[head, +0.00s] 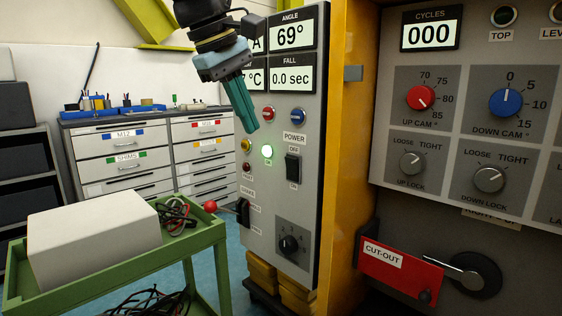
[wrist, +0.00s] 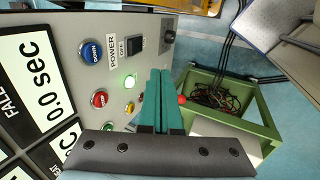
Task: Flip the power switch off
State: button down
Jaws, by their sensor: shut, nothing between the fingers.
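The power switch (head: 292,168) is a black rocker under the POWER label on the grey control panel (head: 312,130), with OFF above it and ON below it. It also shows in the wrist view (wrist: 137,32), beyond my fingertips. A green lamp (head: 266,152) left of the switch is lit. My gripper (head: 252,128) has teal fingers closed together, with nothing between them. It is in front of the panel, up and left of the switch and apart from it. The wrist view shows the closed fingers (wrist: 160,74) pointing toward the panel's edge. I cannot tell which way the rocker is tipped.
Red and blue buttons (head: 298,115) sit above the switch. A red-knobbed lever (head: 210,206) sticks out at the panel's left. A green cart (head: 200,240) with a white box and cables stands lower left. A yellow post (head: 345,150) borders the panel's right.

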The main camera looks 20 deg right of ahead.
send_near(290, 175)
notch_tip(290, 175, down, 4)
jog(key=s+a, duration=0.2)
jog(key=a, duration=0.1)
jog(key=shift+w+d+f+p, duration=0.1)
jog(key=shift+w+d+p, duration=0.25)
jog(key=shift+d, duration=0.4)
jog(key=shift+w+d+p, duration=0.25)
jog(key=shift+w+d, duration=0.2)
jog(key=shift+d, duration=0.25)
jog(key=shift+w+d+p, duration=0.3)
jog(key=shift+w+d, duration=0.15)
jog(key=shift+d, duration=0.3)
jog(key=p, duration=0.2)
jog(key=r+y+p, duration=0.1)
jog(key=p, duration=0.1)
jog(key=shift+w+d+g, duration=0.2)
jog(key=shift+d+g, duration=0.1)
jog(key=shift+d, duration=0.1)
jog(key=shift+f+b, duration=0.35)
jog(key=shift+b, duration=0.25)
jog(key=shift+r, duration=0.15)
